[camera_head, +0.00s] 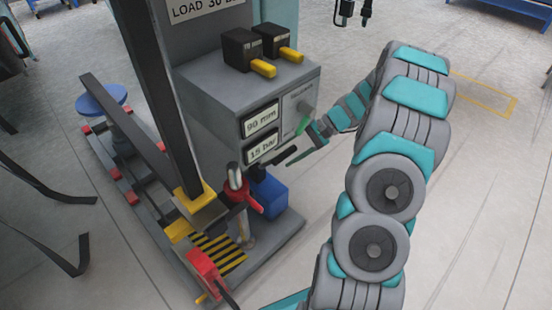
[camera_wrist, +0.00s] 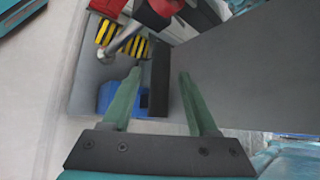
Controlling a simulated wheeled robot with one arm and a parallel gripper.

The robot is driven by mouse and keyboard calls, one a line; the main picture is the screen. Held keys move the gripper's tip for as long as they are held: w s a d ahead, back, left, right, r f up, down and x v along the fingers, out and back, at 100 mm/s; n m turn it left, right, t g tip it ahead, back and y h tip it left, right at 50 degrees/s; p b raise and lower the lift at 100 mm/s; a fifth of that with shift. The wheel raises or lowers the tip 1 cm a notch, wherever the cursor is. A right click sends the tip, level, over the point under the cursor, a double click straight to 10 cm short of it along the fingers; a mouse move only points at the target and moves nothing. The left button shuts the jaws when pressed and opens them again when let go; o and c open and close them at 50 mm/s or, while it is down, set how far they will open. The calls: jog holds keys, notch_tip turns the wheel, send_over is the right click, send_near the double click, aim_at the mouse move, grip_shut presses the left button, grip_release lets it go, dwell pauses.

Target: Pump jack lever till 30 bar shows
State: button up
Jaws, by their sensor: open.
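The red jack (camera_head: 238,185) stands on the grey base by the yellow-black striped plate. Its lever ends in a black grip (camera_head: 283,156), below the front of the grey box. My gripper (camera_head: 298,142) is open beside this grip, with its green fingers pointing toward the jack. In the wrist view, the black grip (camera_wrist: 160,75) lies between the fingers, with a gap visible on the right; contact on the left cannot be told. The lower display (camera_head: 262,148) reads 15 bar, and the upper display (camera_head: 261,120) reads 90 mm.
The grey control box (camera_head: 225,90) stands close to my gripper and carries two black units with yellow handles. A blue block (camera_head: 270,192) sits below the lever. A red clamp-like part (camera_head: 205,275) is at the front. Floor on the right is clear.

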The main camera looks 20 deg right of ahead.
aim_at(271, 162)
jog(key=shift+x, duration=2.2)
grip_shut()
